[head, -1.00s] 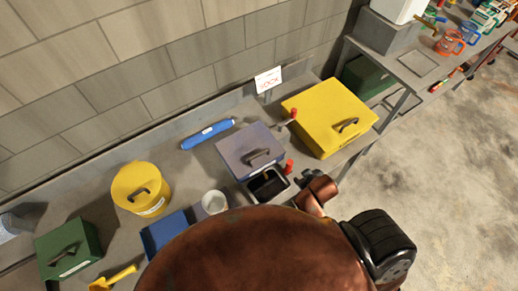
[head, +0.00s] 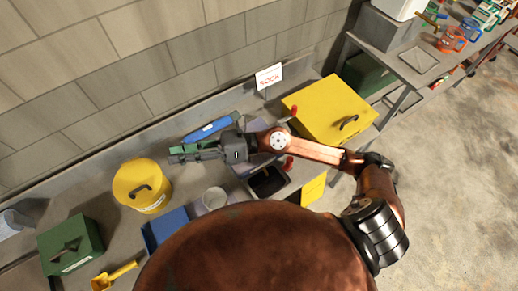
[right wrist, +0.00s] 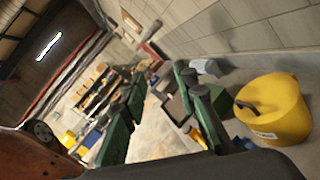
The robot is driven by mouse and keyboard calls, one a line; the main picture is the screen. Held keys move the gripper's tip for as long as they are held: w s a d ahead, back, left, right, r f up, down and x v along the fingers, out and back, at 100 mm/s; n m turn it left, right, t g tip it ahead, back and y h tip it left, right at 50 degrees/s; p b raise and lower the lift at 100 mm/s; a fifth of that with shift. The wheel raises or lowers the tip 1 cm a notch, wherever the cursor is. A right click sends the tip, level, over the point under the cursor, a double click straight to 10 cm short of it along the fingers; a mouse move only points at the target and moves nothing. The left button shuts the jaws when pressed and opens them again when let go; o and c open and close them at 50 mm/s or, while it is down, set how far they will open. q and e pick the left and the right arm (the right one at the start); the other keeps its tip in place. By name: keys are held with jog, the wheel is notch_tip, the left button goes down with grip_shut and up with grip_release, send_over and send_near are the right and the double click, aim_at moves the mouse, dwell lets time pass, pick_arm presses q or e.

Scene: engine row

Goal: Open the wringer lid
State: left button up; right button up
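I cannot tell for certain which is the wringer. Red-tipped levers (head: 293,112) show beside the grey box. My right gripper (head: 173,153) is open and empty, left of the grey box and above the bench near the blue roll; its parted green fingers show in the right wrist view (right wrist: 160,82). My left gripper is not in view.
A blue roll (head: 212,128) and a sign (head: 269,76) are near the wall.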

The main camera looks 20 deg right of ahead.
jog(key=s+d+f+n+g+h, duration=0.1)
jog(key=d+f+n+g+h, duration=0.2)
jog(key=f, duration=0.5)
jog(key=s+d+f+n+g+h, duration=0.1)
jog(key=d+f+n+h, duration=0.1)
jog(key=f+n+h, duration=0.4)
jog(key=w+d+f+n+t+h, duration=0.1)
jog(key=w+d+f+h, duration=0.15)
jog(key=d, duration=0.45)
jog(key=w+d+f+h, duration=0.2)
jog(key=d+h, duration=0.1)
jog(key=d, duration=0.4)
jog(key=w+d+f+n+t+h, duration=0.1)
jog(key=w+d+f+h, duration=0.15)
jog(key=d, duration=0.45)
jog(key=shift+h, duration=0.3)
jog(key=p+x, duration=0.2)
jog(key=x, duration=0.5)
jog(key=shift+w+d+f, duration=0.1)
jog(key=shift+d+f, duration=0.05)
jog(key=shift+f, duration=0.1)
grip_shut()
